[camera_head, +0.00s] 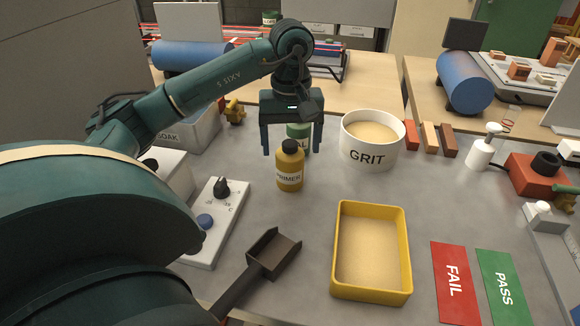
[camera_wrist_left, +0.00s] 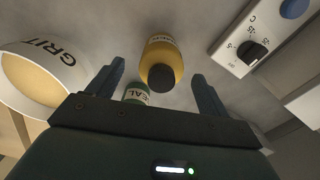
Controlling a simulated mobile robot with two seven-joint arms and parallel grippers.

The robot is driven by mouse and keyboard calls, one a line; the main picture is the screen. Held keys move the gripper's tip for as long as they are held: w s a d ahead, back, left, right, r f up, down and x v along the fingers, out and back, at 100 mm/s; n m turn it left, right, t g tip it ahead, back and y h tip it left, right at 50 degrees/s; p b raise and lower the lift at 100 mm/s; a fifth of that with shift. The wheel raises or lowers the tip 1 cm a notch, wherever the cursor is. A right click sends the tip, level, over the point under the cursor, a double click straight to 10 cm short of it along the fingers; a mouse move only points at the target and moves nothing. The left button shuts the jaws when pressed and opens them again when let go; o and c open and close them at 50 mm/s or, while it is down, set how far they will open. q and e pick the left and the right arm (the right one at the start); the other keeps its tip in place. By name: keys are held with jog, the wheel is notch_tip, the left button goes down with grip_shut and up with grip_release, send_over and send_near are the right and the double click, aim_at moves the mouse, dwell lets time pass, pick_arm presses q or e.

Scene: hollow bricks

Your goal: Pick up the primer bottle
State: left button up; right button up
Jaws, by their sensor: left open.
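The primer bottle (camera_head: 289,168) is yellow with a black cap and stands upright on the grey table. It also shows in the left wrist view (camera_wrist_left: 163,55), cap toward the camera, near the middle top. My left gripper (camera_head: 292,150) is open and empty, pointing down above and behind the bottle. In the left wrist view its two fingers (camera_wrist_left: 160,85) stand apart, with the bottle showing between and beyond them. A green bottle (camera_head: 300,134) with a partly hidden label stands just behind the primer bottle, under the gripper. My right gripper does not show.
A white GRIT tub (camera_head: 372,142) stands close to the right of the bottles. A yellow sand tray (camera_head: 371,288) is in front right. A dial box (camera_head: 216,221) and a dark scoop (camera_head: 272,254) lie to the left and front.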

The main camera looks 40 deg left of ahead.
aim_at(290, 158)
pick_arm(q)
notch_tip(290, 158, down, 5)
jog(key=shift+a+r, duration=0.1)
jog(key=shift+r, duration=0.1)
jog(key=shift+c, duration=0.2)
jog(key=c, duration=1.2)
